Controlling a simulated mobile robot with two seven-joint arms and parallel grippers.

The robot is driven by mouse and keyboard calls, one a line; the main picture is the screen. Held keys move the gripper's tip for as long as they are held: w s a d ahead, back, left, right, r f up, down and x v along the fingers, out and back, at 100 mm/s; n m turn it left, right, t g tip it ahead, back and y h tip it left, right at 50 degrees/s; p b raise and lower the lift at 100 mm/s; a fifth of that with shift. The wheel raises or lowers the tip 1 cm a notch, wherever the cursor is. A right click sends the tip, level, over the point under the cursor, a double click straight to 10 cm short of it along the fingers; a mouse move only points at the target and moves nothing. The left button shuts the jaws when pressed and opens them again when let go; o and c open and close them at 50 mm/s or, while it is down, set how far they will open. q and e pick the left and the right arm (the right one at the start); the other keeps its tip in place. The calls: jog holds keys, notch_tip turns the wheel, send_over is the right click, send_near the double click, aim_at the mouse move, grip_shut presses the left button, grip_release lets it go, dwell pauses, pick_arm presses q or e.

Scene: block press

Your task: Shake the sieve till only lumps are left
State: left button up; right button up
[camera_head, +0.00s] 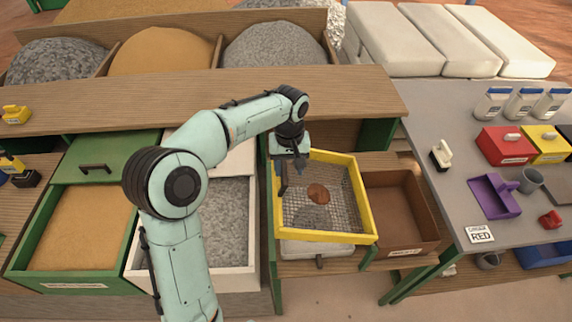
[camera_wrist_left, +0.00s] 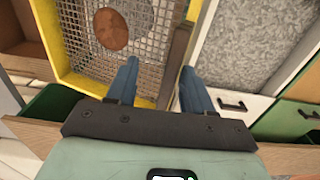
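The yellow-framed sieve (camera_head: 365,205) with a wire mesh sits over a pale tray (camera_head: 318,248) near the middle of the head view. A brown lump (camera_head: 318,193) lies on the mesh; it also shows in the left wrist view (camera_wrist_left: 111,28). A grey heap (camera_head: 312,217) shows beside the lump; I cannot tell whether it is on or under the mesh. My left gripper (camera_head: 291,172) points down at the sieve's left side. In the left wrist view its fingers (camera_wrist_left: 160,80) are apart, astride a dark strip along that side. My right gripper is out of view.
An open brown bin (camera_head: 400,205) stands right of the sieve. Drawers of sand (camera_head: 80,230) and grey gravel (camera_head: 228,215) lie to the left. A wooden shelf (camera_head: 230,95) runs behind.

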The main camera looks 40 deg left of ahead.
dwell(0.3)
pick_arm(q)
jog(key=shift+r, duration=0.1)
notch_tip(320, 180, up, 13)
jog(key=p, duration=0.2)
jog(key=shift+r, duration=0.15)
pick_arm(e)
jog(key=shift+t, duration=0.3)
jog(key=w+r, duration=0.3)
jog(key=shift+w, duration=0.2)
